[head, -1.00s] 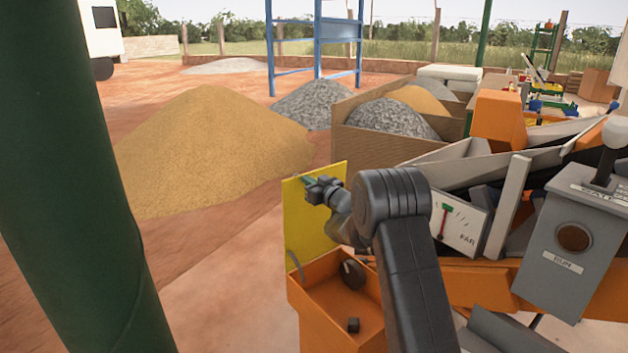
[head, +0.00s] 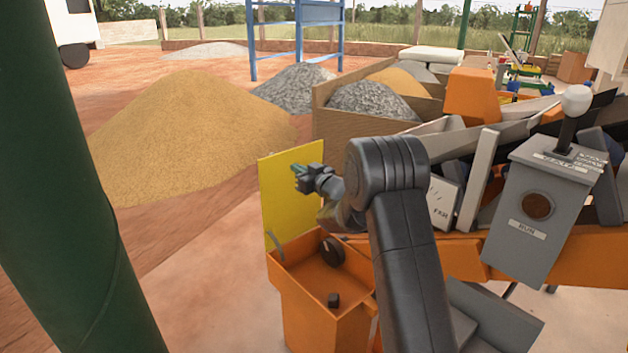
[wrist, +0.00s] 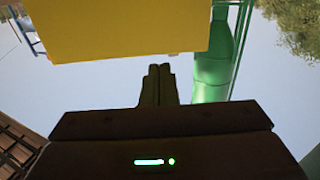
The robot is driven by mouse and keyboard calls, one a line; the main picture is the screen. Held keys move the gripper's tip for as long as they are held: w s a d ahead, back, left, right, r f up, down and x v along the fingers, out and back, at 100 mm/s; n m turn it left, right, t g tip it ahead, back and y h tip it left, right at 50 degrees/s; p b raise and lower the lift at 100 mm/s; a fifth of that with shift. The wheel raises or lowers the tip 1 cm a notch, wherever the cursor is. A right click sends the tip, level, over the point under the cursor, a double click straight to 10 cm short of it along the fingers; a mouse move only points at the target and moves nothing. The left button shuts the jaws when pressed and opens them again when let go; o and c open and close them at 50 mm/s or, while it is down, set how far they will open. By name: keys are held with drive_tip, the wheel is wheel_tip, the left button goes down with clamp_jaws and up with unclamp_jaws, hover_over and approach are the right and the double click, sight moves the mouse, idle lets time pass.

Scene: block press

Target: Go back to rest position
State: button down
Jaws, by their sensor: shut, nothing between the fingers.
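My gripper (head: 301,172) is in front of the yellow panel (head: 284,204), which stands upright at the back of an orange box. In the wrist view my gripper (wrist: 160,72) has its two fingers together with nothing between them. The yellow panel (wrist: 130,28) fills the top of that view, beyond the fingertips. I cannot tell how far apart the fingertips and panel are. My arm crosses the middle of the head view and hides part of the machine behind it.
The open orange box (head: 305,290) below my gripper holds a dark knob (head: 332,251) and a small black block (head: 333,300). A grey control box (head: 540,205) with a lever stands at right. A green post (head: 75,200) is at left. A sand pile (head: 190,135) lies behind.

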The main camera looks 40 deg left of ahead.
drive_tip(key=d, duration=0.6)
drive_tip(key=shift+s+d, duration=0.2)
drive_tip(key=shift+d, duration=0.15)
